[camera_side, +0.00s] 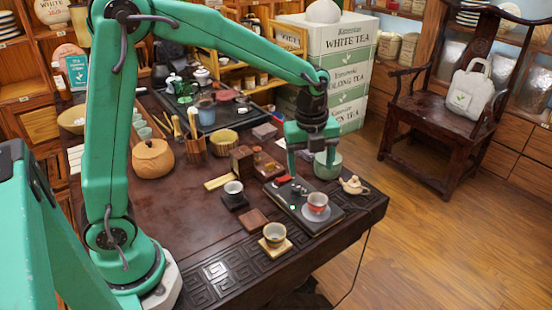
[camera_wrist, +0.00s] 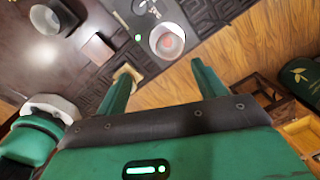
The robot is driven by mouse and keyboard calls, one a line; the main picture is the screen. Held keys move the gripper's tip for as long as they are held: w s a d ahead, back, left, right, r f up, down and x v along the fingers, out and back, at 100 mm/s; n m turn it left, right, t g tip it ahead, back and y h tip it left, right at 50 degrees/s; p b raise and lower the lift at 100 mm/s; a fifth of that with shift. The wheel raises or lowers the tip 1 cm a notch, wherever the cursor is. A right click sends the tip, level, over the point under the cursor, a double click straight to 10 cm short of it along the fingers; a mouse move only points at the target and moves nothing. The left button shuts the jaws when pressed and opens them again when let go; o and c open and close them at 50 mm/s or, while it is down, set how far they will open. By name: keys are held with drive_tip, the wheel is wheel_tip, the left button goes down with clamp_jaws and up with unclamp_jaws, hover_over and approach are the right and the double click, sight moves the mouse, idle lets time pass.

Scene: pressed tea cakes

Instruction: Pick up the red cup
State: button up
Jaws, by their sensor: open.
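My gripper (camera_side: 309,172) hangs above and behind the cup in the side view, fingers pointing down. Its two green fingers also show spread apart in the wrist view (camera_wrist: 161,70), with nothing between them.
A grey cup (camera_side: 233,187) on a dark coaster, an empty brown coaster (camera_side: 254,221) and a yellowish cup (camera_side: 274,233) stand left of the tray. The table's front left area is clear.

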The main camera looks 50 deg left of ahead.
sight(318, 199)
drive_tip(key=w+f+m, duration=0.1)
drive_tip(key=f+m, duration=0.1)
drive_tip(key=w+d+f+m, duration=0.1)
drive_tip(key=f, duration=0.1)
drive_tip(key=shift+w+m+g, duration=0.3)
drive_tip(key=shift+m+g, duration=0.1)
drive_tip(key=shift+f, duration=1.25)
drive_tip(key=shift+f, duration=0.1)
drive_tip(key=shift+s+d+f, duration=0.1)
drive_tip(key=shift+f, duration=1.15)
drive_tip(key=shift+s+f, duration=0.1)
drive_tip(key=shift+f, duration=1.15)
drive_tip(key=c, duration=1.1)
drive_tip(key=shift+r, duration=0.1)
